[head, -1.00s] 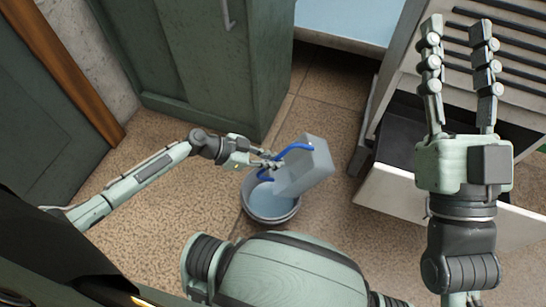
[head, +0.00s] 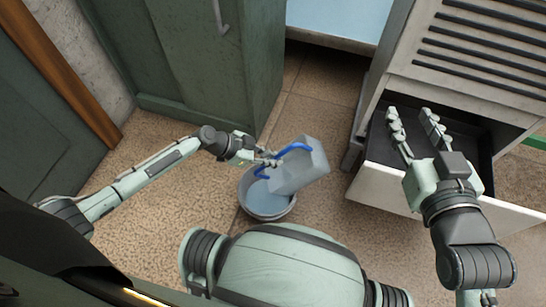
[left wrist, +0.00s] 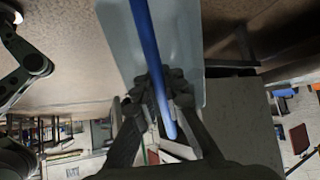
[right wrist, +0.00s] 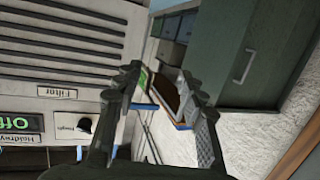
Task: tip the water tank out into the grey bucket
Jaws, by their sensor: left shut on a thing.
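The water tank (head: 304,174) is a pale grey box with a blue handle. It is tilted over the grey bucket (head: 263,215), which stands on the floor and has a bluish inside. The tank hides part of the bucket's opening, and I cannot tell whether water is flowing. My left gripper (head: 268,160) is shut on the blue handle, beside the tank's left end. The handle (left wrist: 148,50) runs between its fingers in the left wrist view. My right gripper (head: 411,113) is open and empty, over the open drawer.
The open drawer (head: 400,193) sticks out of a grey slatted cabinet (head: 480,60) on the right. A dark green cabinet (head: 190,60) stands behind the bucket. Speckled floor is free to the left of the bucket.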

